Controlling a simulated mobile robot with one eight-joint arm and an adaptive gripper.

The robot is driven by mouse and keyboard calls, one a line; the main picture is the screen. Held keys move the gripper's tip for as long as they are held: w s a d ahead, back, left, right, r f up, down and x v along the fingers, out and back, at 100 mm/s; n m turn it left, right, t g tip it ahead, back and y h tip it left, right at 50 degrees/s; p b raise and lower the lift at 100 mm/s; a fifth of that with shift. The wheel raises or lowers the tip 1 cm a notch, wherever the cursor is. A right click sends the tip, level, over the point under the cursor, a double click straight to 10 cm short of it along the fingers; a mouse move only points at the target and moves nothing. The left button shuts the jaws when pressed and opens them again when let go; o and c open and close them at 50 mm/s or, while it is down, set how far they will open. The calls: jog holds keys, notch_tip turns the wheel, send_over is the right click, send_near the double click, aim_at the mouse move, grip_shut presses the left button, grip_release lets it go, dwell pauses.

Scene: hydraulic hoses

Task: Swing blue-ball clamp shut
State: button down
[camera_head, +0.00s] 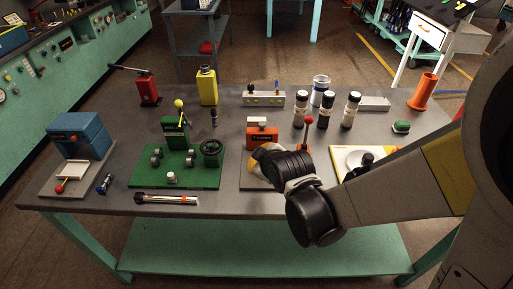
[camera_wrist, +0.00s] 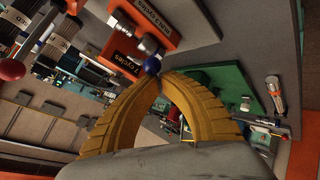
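The orange clamp unit (camera_head: 262,135) stands on the grey bench behind my gripper. In the wrist view its orange body (camera_wrist: 150,22) shows dark labels and a metal rod. The blue ball (camera_wrist: 152,65) sits at the lower edge of that unit, just beyond my fingertips. My gripper (camera_wrist: 159,77) has its two yellow fingers curved together, tips meeting or nearly so, with nothing seen between them. The tips are at or very near the ball; I cannot tell whether they touch. In the head view my gripper (camera_head: 255,163) hides the ball and the unit's front.
A red-ball lever (camera_head: 309,120) rises just right of my gripper. Several dark bottles (camera_head: 325,110) stand behind it. A green fixture (camera_head: 178,160) is to the left, with a blue press (camera_head: 82,138) farther left.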

jog(key=shift+s+f, duration=0.15)
jog(key=shift+f, duration=0.25)
jog(key=shift+r, duration=0.1)
jog(key=shift+w+r, duration=0.1)
jog(key=shift+w, duration=0.7)
jog(key=shift+r, duration=0.1)
